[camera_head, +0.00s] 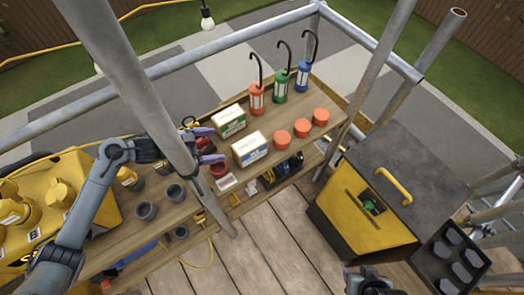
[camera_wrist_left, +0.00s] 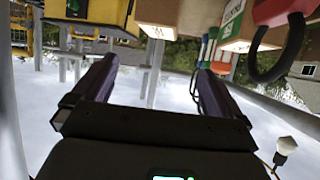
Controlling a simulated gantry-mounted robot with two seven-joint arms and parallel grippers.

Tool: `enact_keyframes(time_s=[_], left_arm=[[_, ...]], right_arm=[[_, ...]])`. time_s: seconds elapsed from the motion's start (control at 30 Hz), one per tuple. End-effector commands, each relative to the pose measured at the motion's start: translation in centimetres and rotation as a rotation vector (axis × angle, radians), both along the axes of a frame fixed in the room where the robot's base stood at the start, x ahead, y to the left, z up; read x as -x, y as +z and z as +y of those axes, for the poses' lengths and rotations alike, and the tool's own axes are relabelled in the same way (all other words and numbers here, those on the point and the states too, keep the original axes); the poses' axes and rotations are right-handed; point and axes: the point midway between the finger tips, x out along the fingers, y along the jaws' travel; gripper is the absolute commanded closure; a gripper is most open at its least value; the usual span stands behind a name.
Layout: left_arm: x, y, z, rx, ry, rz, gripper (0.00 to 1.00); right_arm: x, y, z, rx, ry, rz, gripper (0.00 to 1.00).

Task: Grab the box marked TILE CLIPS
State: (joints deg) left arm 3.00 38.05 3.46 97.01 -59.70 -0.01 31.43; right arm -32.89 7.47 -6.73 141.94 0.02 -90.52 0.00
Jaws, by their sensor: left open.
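In the left wrist view, turned upside down, the green-labelled carton (camera_wrist_left: 234,22) is beyond the right finger and a plain cardboard side (camera_wrist_left: 172,14) shows near the top middle. My right gripper (camera_head: 370,281) is partly in view at the bottom edge.
A scaffold pole crosses in front of my left arm. Red, green and blue hooked tubes (camera_head: 281,86) stand behind the cartons. Several orange-red pots (camera_head: 302,127) are to their right. Grey cups (camera_head: 146,210) stand at left; a yellow-black cabinet (camera_head: 365,216) stands at right.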

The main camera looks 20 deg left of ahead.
Motion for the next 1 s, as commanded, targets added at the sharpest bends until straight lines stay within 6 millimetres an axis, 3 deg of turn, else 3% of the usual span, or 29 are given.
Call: enact_keyframes(time_s=[0.03,0.13,1.0], left_arm=[[0.0,-1.0,0.0,-0.001,0.000,-0.001,0.00],[-0.2,-1.6,-0.2,0.000,0.000,-0.002,0.00],[-4.9,-5.5,-6.8,0.001,0.001,-0.002,0.00]], right_arm=[[0.1,-1.1,0.1,-0.002,0.001,0.002,0.57],[0.2,-1.6,0.2,-0.006,0.000,0.005,0.57],[0.3,-2.7,0.4,-0.013,-0.004,0.005,0.57]])
